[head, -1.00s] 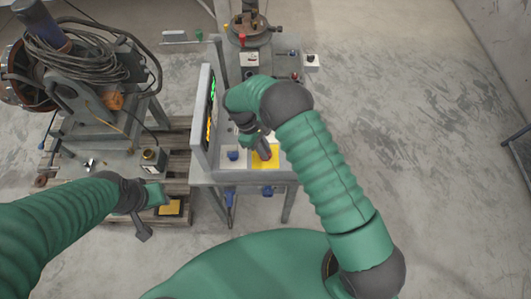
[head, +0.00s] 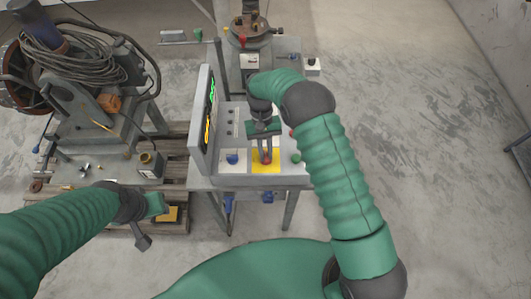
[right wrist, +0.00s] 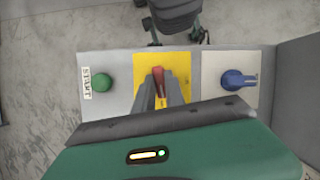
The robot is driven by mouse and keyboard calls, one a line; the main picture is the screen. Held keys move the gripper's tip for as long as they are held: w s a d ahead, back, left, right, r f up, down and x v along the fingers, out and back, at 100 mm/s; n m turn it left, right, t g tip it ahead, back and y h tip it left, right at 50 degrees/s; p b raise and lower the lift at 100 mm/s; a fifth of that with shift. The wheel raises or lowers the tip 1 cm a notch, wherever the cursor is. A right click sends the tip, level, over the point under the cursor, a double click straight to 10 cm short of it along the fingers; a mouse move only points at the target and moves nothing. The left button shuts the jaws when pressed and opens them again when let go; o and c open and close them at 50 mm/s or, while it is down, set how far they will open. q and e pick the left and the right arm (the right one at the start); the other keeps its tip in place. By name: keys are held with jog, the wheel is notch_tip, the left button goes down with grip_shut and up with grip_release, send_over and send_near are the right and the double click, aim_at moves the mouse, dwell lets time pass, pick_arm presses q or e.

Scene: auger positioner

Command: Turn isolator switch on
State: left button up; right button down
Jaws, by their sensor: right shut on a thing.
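The isolator switch is a red handle (right wrist: 158,80) on a yellow plate (right wrist: 181,65), on top of the grey control bench. In the right wrist view the handle lies roughly upright in the picture. My right gripper (right wrist: 161,92) points down at the plate and is shut on the red handle, with a finger on each side. In the head view, the yellow plate (head: 257,167) shows around the fingertips of my right gripper (head: 266,158). My left gripper (head: 147,225) hangs at the lower left, away from the bench; its jaw state is unclear.
A green START button (right wrist: 102,82) and a blue rotary switch (right wrist: 234,79) flank the yellow plate. An upright display panel (head: 203,125) stands on the bench's left side. Machinery with coiled cable (head: 70,55) stands at left. The floor at right is clear.

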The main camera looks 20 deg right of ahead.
jog(key=shift+w+d+r+m+y, duration=0.1)
jog(key=shift+w+m+y, duration=0.1)
jog(key=shift+m, duration=0.35)
jog(key=shift+w+r+m+y, duration=0.1)
jog(key=shift+m+y, duration=0.1)
jog(key=shift+m, duration=0.35)
jog(key=c, duration=1.7)
grip_release()
jog(key=o, duration=0.3)
jog(key=shift+f, duration=0.2)
jog(key=shift+s, duration=0.1)
jog(key=shift+r, duration=0.35)
jog(key=b+v, duration=0.2)
jog(key=v, duration=1.4)
